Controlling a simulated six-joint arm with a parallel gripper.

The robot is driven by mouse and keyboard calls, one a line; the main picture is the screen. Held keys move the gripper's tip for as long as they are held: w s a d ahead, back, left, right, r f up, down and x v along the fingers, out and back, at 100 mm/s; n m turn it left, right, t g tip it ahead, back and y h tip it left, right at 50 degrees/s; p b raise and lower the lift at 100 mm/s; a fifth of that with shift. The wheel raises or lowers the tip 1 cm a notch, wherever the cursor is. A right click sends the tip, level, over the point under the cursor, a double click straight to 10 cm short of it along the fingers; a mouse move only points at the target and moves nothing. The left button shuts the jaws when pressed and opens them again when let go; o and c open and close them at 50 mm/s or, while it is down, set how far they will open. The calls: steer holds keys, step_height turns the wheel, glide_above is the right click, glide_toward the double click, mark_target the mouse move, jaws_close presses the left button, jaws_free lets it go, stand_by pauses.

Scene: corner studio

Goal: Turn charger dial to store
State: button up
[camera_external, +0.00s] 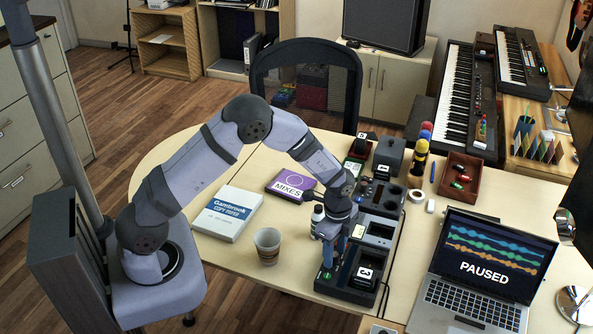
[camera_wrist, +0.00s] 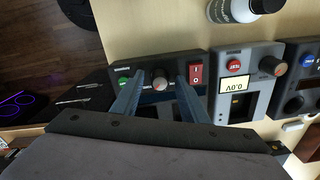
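A dark charger-like unit (camera_wrist: 172,65) lies across the wrist view. It has a green button (camera_wrist: 123,83), a grey round dial (camera_wrist: 160,80) and a red rocker switch (camera_wrist: 196,75). Its small lettering is unreadable, so I cannot tell the dial's setting. My gripper (camera_wrist: 159,82) is open, with one blue finger on each side of the dial. Gaps show beside the dial, and I cannot tell whether either finger touches it. In the external view my gripper (camera_external: 331,256) points down over the front of the dark unit (camera_external: 341,275); the dial is hidden there.
A grey tester (camera_wrist: 240,100) with a red button and 0.0V display adjoins the unit. A block marked 3 (camera_external: 365,274) sits right of my gripper.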

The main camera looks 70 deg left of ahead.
mark_target(335, 254)
steer(key=shift+s+r+b, duration=0.1)
steer(key=shift+r+b, duration=0.75)
steer(key=shift+r, duration=2.85)
steer(key=n, duration=0.4)
steer(key=shift+f, duration=0.1)
steer(key=s+f+n+g, duration=0.1)
steer(key=s+f+n, duration=0.1)
steer(key=s+n, duration=0.3)
steer(key=s+f+n+g, duration=0.1)
steer(key=s+f+n, duration=0.1)
steer(key=s, duration=0.6)
steer(key=s+d+r+n, duration=0.1)
steer(key=s+r, duration=0.3)
steer(key=s, duration=0.8)
steer(key=shift+t, duration=0.9)
steer(key=r, duration=0.1)
steer(key=w+r, duration=0.1)
steer(key=r, duration=0.1)
steer(key=w+r, duration=0.1)
steer(key=shift+d+r, duration=0.25)
steer(key=shift+d, duration=0.05)
steer(key=shift+f, duration=0.1)
